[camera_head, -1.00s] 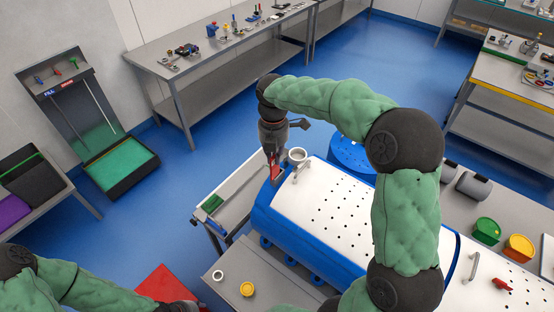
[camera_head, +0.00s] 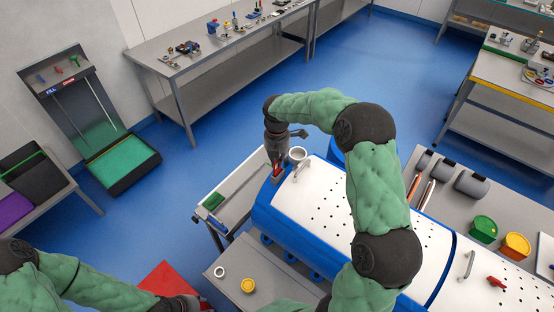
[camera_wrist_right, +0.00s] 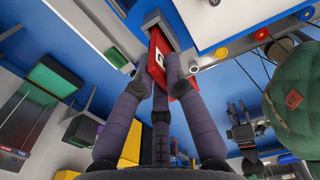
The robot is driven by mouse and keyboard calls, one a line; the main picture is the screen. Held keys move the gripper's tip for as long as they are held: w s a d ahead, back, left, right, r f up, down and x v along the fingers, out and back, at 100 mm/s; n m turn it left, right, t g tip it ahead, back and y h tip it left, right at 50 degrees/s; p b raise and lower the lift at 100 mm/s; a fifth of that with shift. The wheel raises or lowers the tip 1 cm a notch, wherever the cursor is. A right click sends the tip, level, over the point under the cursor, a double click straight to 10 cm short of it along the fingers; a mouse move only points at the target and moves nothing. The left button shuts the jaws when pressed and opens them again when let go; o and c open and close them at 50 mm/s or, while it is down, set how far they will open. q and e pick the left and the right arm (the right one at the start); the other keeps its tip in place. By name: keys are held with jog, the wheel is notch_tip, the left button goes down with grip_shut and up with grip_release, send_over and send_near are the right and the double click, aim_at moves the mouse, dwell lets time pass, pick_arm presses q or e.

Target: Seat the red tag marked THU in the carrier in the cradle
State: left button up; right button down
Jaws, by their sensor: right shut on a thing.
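The large carrier (camera_head: 330,205), white and perforated with a blue end, lies on its side at the centre. My right gripper (camera_head: 277,170) points down at its left end, beside a white ring. It is shut on the red tag (camera_head: 279,179), which also shows in the right wrist view (camera_wrist_right: 158,52) between the fingers (camera_wrist_right: 158,78). White lettering shows partly and cannot be read in full. The tag's far end meets a grey slot-like holder (camera_wrist_right: 156,19); how deep it sits cannot be told. My left gripper (camera_head: 178,304) is at the bottom edge, its fingers not clear.
A grey tray (camera_head: 240,195) with a green block stands left of the carrier. A low grey surface (camera_head: 262,290) in front bears a white ring and a yellow piece. Green and orange tubs (camera_head: 484,229) stand at right. Blue floor is open at back left.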

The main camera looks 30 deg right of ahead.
jog(key=shift+f, duration=0.1)
jog(key=c, duration=1.3)
grip_release()
